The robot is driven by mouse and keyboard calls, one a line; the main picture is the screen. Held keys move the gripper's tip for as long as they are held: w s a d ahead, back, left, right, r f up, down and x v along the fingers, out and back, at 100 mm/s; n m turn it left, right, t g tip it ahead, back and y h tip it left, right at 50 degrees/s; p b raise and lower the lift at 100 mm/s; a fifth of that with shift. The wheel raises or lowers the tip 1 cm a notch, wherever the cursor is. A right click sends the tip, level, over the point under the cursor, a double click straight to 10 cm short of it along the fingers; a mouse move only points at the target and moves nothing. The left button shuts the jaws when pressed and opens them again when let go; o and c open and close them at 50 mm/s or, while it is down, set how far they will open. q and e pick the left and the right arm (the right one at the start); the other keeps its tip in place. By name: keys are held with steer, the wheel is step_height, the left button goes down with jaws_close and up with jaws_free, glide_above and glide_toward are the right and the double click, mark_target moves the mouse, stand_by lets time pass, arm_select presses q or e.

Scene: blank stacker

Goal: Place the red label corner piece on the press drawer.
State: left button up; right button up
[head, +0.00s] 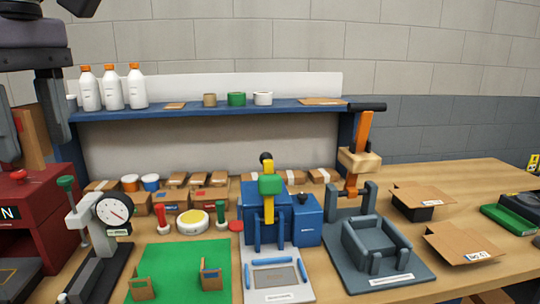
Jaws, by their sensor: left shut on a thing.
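My left gripper (32,132) is at the upper left, raised above the red machine. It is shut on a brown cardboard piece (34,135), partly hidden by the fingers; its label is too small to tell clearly. The blue press (265,215) with a yellow and green lever stands at the middle of the table. Its light grey drawer (277,292) extends toward me, with blue bars around a grey inset and no piece on it. Two small brown corner pieces stand on the green mat, one at its right (211,277) and one at its front (140,290). My right gripper is not in view.
A dial gauge stand (108,215) and the red machine (35,205) stand at the left. A dark grey fixture (372,245) is right of the press. Several small boxes line the back below a blue shelf (200,110). The green mat (180,262) has bare room.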

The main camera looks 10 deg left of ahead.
arm_select(q)
steer(key=s+a+f, duration=0.1)
steer(key=a+f, duration=0.5)
steer(key=a, duration=0.3)
steer(key=s+a+f, duration=0.2)
steer(key=a+f, duration=0.5)
steer(key=a, duration=0.2)
step_height(320, 180, down, 10)
steer(key=w+m, duration=0.2)
steer(key=w+d+f+m, duration=0.4)
steer(key=d+f+m, duration=0.2)
steer(key=d+f, duration=0.35)
steer(key=w+d+f+m, duration=0.1)
steer(key=d+m, duration=0.3)
steer(key=d, duration=0.4)
steer(key=w+d+f+m, duration=0.2)
steer(key=d+m, duration=0.3)
steer(key=d, duration=0.4)
steer(key=shift+w+d, duration=0.15)
steer(key=shift+w, duration=0.45)
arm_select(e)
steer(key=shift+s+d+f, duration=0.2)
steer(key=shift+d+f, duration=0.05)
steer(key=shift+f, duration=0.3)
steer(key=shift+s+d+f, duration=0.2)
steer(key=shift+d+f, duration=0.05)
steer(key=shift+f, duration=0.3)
arm_select(q)
steer(key=shift+f, duration=0.1)
